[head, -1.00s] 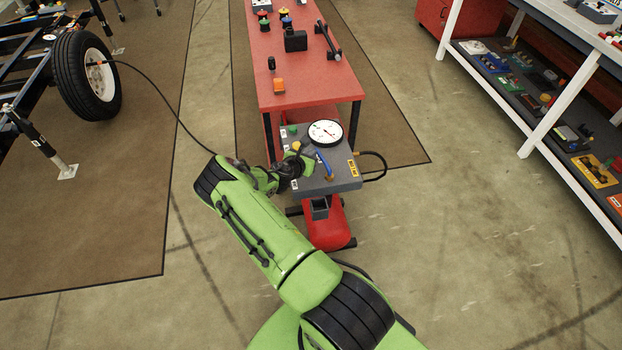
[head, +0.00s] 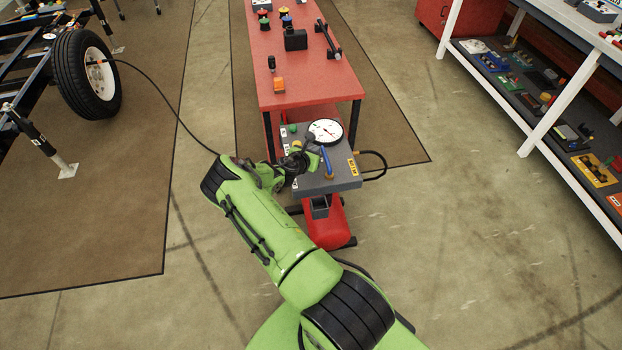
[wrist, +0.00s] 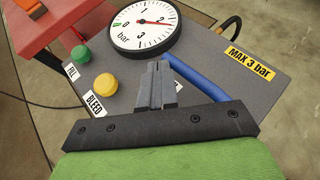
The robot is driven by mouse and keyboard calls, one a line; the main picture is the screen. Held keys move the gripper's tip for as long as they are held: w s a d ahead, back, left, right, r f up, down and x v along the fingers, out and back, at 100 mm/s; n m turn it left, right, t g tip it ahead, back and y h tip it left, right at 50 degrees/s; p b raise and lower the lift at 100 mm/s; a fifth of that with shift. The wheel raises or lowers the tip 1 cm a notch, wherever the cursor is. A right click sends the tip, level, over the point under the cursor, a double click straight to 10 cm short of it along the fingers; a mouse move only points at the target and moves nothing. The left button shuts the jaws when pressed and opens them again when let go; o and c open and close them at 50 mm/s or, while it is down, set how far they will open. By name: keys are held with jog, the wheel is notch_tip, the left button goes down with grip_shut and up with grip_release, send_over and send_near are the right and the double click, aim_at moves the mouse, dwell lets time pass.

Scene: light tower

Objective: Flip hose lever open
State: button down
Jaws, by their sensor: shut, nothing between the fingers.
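The blue hose lever (head: 327,163) is on the grey panel (head: 335,182) and lies slanted across it. In the wrist view the blue lever (wrist: 210,82) starts near my fingertips and runs down to the right. My gripper (wrist: 158,68) is shut with nothing between the fingers. Its tips are just left of the lever's upper end; I cannot tell if they touch it. In the head view my gripper (head: 314,157) is over the panel, partly hidden by my own arm. The lever's lower end is hidden behind the gripper body in the wrist view.
A round gauge (wrist: 145,24) marked in bar sits beyond my fingers. A green FILL button (wrist: 80,54) and a yellow BLEED button (wrist: 105,86) are at left. A MAX 3 bar label (wrist: 249,62) is at right. A red table (head: 312,80) stands behind the panel.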

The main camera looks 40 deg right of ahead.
jog(key=w+a+r+p, duration=0.1)
jog(key=w+a+r, duration=0.1)
jog(key=a, duration=0.3)
jog(key=w+a+r+p, duration=0.1)
jog(key=w+a+r, duration=0.2)
jog(key=a, duration=0.3)
jog(key=shift+w+r, duration=0.2)
jog(key=shift+w, duration=0.65)
jog(key=shift+p, duration=0.3)
